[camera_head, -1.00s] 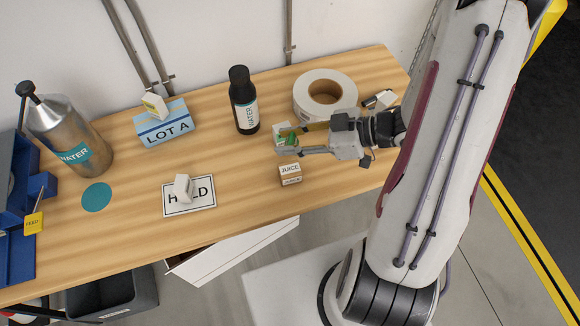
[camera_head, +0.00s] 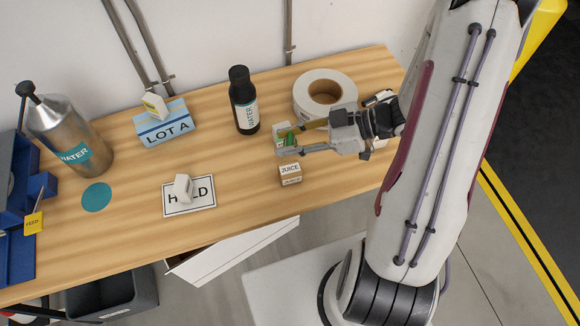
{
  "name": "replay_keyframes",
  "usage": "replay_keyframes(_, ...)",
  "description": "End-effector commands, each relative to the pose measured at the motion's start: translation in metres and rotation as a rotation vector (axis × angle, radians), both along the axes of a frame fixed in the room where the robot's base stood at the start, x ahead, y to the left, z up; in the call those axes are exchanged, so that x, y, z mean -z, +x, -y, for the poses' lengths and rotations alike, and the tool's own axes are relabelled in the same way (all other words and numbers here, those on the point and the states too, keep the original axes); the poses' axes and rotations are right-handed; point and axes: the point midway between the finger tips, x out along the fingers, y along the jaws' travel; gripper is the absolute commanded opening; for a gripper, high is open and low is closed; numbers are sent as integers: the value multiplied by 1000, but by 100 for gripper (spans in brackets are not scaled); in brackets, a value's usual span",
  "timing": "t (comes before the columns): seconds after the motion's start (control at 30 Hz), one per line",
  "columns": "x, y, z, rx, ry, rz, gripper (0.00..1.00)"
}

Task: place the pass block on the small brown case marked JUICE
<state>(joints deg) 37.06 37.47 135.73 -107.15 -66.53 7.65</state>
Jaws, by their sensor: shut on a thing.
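The small brown case marked JUICE (camera_head: 290,174) stands on the wooden table near its front edge, with a white label on top. My gripper (camera_head: 284,143) is just behind and above the case, reaching in from the right. It is shut on a small white block with a green mark (camera_head: 281,130), which I take to be the pass block. The fingers hide part of the block. The block is apart from the case in the picture; its exact height above the table is hard to tell.
A black WATER bottle (camera_head: 243,100) and a white tape roll (camera_head: 325,94) stand behind my gripper. A pale block (camera_head: 183,187) is on the HOLD card (camera_head: 203,205). Another block (camera_head: 155,105) sits on the LOT A box (camera_head: 166,130).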

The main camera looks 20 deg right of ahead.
Motion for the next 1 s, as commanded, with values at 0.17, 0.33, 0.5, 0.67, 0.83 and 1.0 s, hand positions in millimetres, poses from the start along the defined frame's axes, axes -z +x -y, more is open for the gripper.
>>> replay_keyframes(0.17, 0, 0, 0, 1, 0, 0, 10)
replay_keyframes(0.33, 3, 0, 0, 1, 0, 0, 10)
replay_keyframes(0.5, 14, 0, 0, 1, 1, -2, 10)
replay_keyframes(0.67, 30, 0, 0, 1, 2, -2, 10)
replay_keyframes(0.83, 47, 0, 0, 0, 2, -2, 10)
replay_keyframes(1.0, 57, 0, 0, 1, 0, 0, 10)
